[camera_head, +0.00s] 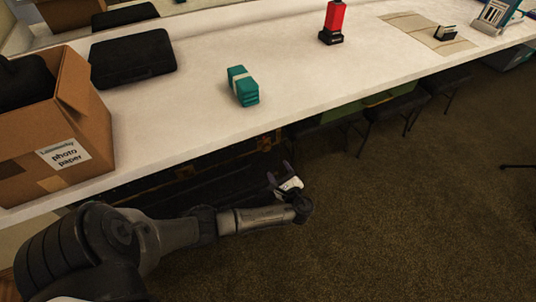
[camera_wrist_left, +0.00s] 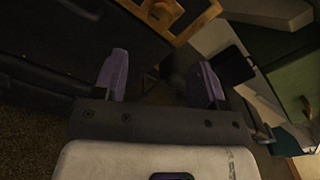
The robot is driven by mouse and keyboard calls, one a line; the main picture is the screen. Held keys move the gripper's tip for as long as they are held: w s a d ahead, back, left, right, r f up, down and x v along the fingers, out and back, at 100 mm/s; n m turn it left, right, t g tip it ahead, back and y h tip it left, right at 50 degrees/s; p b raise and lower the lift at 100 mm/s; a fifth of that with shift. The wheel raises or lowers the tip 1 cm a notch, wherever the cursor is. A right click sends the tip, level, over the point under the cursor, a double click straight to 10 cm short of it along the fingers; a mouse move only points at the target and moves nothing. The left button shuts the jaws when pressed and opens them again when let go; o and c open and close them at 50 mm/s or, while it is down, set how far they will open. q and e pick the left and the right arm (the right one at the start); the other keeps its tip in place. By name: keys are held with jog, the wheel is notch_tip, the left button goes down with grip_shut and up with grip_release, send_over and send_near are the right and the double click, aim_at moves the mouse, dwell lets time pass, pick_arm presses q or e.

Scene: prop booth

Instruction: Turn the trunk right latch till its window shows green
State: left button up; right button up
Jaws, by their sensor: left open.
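The dark trunk (camera_head: 225,165) sits in shadow under the counter, partly hidden by the counter's edge and my arm. Brass-coloured fittings show on its front; the right one, apparently the right latch (camera_head: 267,141), is beyond my gripper. My left gripper (camera_head: 279,174) is open and empty, a short way in front of the trunk's right part. In the left wrist view its two purple fingers (camera_wrist_left: 161,66) are spread apart. A brass-coloured fitting (camera_wrist_left: 168,14) shows beyond them at the top, cut off by the frame. I cannot make out the colour of any latch window. My right gripper is not in view.
The white counter (camera_head: 185,120) overhangs the trunk. On it are a cardboard box (camera_head: 85,110), a black case (camera_head: 132,58), a teal bundle (camera_head: 243,86) and a red-and-black device (camera_head: 332,22). Dark stools (camera_head: 405,103) stand to the right. Carpet (camera_head: 400,220) is open in front.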

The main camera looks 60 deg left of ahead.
aim_at(267, 148)
pick_arm(q)
jog(key=a+b, duration=0.1)
jog(key=a, duration=0.2)
jog(key=a+b, duration=0.1)
jog(key=a, duration=0.2)
jog(key=w+a+b, duration=0.1)
jog(key=a, duration=0.2)
jog(key=shift+f, duration=0.1)
jog(key=shift+w+a+b, duration=0.15)
jog(key=shift+a+b, duration=0.4)
jog(key=shift+a, duration=0.35)
jog(key=shift+c, duration=0.5)
jog(key=c, duration=0.8)
